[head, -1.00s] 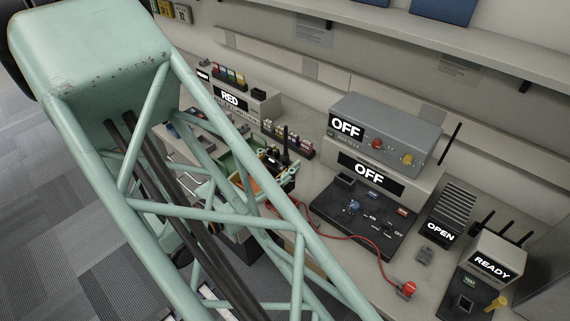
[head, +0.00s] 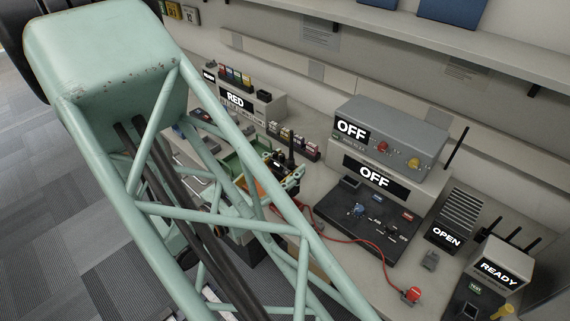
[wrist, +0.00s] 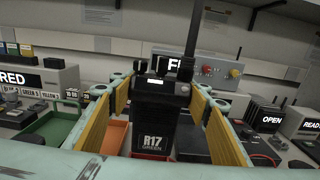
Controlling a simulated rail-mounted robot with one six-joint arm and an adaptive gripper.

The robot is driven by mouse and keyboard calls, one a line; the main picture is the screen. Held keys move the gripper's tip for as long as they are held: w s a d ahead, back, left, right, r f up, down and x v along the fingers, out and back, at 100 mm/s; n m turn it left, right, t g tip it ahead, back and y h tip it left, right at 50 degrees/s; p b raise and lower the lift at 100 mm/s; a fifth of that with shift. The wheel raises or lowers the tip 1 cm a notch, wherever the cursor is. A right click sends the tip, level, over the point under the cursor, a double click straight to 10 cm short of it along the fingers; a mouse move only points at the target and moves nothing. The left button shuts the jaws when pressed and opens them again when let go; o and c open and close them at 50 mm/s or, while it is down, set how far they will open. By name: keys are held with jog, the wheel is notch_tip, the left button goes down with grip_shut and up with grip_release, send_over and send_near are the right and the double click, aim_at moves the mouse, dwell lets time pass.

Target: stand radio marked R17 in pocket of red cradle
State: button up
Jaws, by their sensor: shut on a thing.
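A black radio (wrist: 152,118) marked R17 GREEN is upright between the yellow pads of my gripper (wrist: 157,104) in the wrist view, its antenna rising above. My gripper is shut on it. A red strip shows at the radio's lower edge. In the head view, my gripper (head: 283,180) is partly behind my arm's lattice, and the radio's dark antenna (head: 291,150) shows there. I cannot pick out the red cradle or its pocket for certain; a box with a RED sign (head: 237,100) stands at the back left, and its sign also shows in the wrist view (wrist: 14,79).
A green tray (wrist: 52,135) and an orange tray (wrist: 117,137) lie below and left of my gripper. A grey unit with an OFF sign (head: 388,130) stands to the right. A red cable (head: 360,240) crosses the bench. Small labelled items (head: 293,139) stand in a row behind.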

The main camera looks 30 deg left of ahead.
aim_at(280, 180)
jog(key=shift+f+b, duration=1.2)
jog(key=shift+f, duration=1.15)
jog(key=shift+f+b, duration=1.15)
jog(key=shift+f, duration=1)
dwell(1.2)
jog(key=o, duration=1.1)
jog(key=shift+o, duration=0.2)
jog(key=shift+s, duration=0.2)
jog(key=s+a, duration=0.1)
jog(key=s, duration=1)
jog(key=shift+s+a, duration=0.25)
jog(key=shift+a, duration=0.15)
